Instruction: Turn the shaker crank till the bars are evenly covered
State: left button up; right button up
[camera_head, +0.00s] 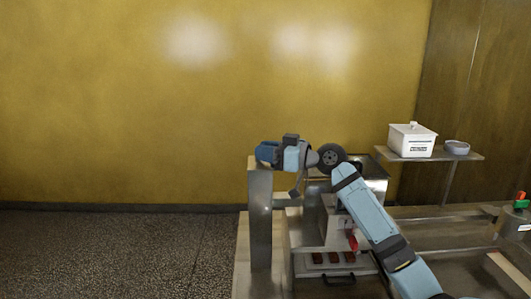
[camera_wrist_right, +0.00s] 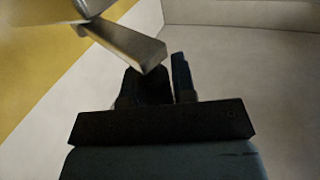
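My right gripper (camera_wrist_right: 165,72) shows its dark fingertips in the right wrist view. A grey metal bar (camera_wrist_right: 125,40), which looks like the crank's arm, ends just over them. A dark shape under the bar's end lies at the left finger; I cannot tell handle from finger, or whether the fingers press on it. In the head view my right arm reaches from the lower right over the shaker machine (camera_head: 335,225), and its wrist hides the crank. Several brown-red bars (camera_head: 333,258) lie low at the machine's front. Their covering is too small to judge. My left gripper is out of view.
A metal post (camera_head: 259,220) stands left of the machine. A shelf (camera_head: 465,156) at the back right carries a white lidded box (camera_head: 411,142) and a grey bowl (camera_head: 457,147). A red-and-green item (camera_head: 521,201) is at the right edge. The floor at left is clear.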

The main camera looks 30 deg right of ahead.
jog(key=o, duration=0.4)
jog(key=shift+c, duration=0.2)
jog(key=shift+s+d, duration=0.1)
jog(key=shift+s+d+f, duration=0.15)
jog(key=shift+s+d, duration=0.1)
jog(key=shift+s, duration=0.05)
jog(key=b+v, duration=0.3)
jog(key=v, duration=1)
jog(key=shift+b, duration=0.4)
jog(key=shift+a, duration=0.1)
